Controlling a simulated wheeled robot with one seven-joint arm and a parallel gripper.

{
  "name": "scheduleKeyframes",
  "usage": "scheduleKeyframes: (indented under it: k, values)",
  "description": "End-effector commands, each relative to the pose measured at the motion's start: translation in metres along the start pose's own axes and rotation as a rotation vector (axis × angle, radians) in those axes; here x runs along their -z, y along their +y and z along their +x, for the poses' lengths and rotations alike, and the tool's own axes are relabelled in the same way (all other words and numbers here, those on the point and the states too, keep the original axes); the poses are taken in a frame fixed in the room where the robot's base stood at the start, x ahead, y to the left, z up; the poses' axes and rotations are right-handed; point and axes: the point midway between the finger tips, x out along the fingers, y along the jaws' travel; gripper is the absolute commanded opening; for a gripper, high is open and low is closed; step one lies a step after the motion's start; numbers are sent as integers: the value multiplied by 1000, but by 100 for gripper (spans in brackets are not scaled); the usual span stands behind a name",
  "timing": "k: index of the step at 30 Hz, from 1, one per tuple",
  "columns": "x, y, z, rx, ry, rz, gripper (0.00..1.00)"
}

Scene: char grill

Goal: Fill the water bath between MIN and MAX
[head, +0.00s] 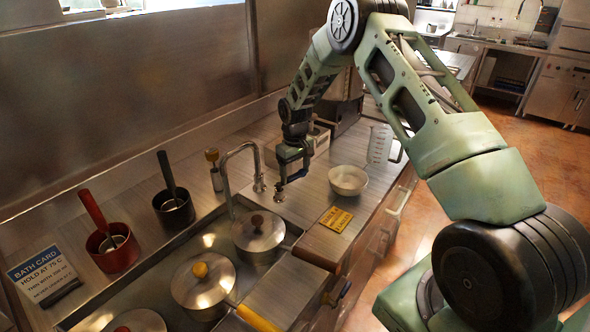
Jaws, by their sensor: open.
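The water bath (160,263) is a sunken metal basin at the lower left, holding several lidded pots. Its MIN and MAX marks cannot be made out, and I cannot tell the water level. A curved metal tap (243,149) stands at the back right of the bath, its spout over the basin. A clear measuring jug (380,145) stands at the counter's right edge.
Lidded pots (203,281) and (258,231) crowd the bath. A red pot (113,250), a black pot (174,208) and a bath card (42,277) line the back left.

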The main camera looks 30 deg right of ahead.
Motion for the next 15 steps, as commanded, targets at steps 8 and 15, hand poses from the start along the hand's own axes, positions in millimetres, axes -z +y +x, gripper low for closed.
scheduleKeyframes:
  k: [8, 15]
  values:
    - [0, 0, 0, 0, 1, 0, 34]
    - [0, 0, 0, -1, 1, 11, 22]
